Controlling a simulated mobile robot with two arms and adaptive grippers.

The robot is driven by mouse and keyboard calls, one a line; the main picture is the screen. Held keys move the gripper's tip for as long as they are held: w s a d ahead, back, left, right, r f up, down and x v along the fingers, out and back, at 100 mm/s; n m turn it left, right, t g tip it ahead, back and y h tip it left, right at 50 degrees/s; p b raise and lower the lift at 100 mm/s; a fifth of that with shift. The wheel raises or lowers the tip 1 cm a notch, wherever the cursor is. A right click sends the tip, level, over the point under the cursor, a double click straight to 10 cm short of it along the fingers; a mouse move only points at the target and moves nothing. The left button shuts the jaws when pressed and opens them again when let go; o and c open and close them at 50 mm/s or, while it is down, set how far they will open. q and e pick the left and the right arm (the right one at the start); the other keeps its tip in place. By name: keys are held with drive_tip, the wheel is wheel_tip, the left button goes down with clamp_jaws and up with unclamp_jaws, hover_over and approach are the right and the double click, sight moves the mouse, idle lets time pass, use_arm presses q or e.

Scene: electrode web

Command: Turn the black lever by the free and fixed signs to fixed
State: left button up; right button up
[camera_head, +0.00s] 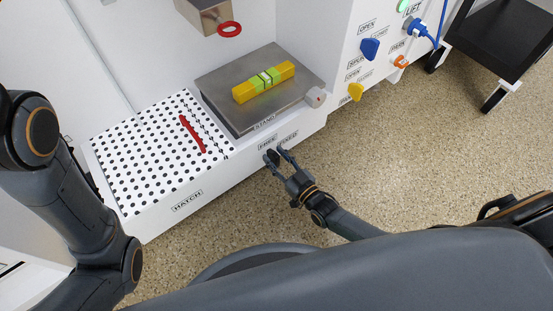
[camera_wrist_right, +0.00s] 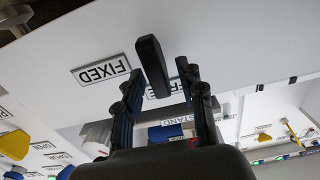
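The black lever (camera_wrist_right: 151,62) is on the white front panel below the stand. In the right wrist view it stands between the FIXED sign (camera_wrist_right: 100,71) and the partly hidden FREE sign (camera_wrist_right: 168,88). The FREE sign (camera_head: 267,143) and FIXED sign (camera_head: 289,135) also show in the head view. My right gripper (camera_head: 278,157) is open at the lever, with one finger on each side of it in the right wrist view; I cannot tell whether either finger touches it. My left arm is at the left of the head view; its gripper is out of view.
Above the panel is the metal stand (camera_head: 222,92) with a yellow and green block (camera_head: 264,82). Left of it is a perforated white plate (camera_head: 125,165) with a red bar (camera_head: 192,134). Blue (camera_head: 370,48) and yellow (camera_head: 356,91) knobs are at right. Speckled floor in front is free.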

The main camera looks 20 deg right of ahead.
clamp_jaws()
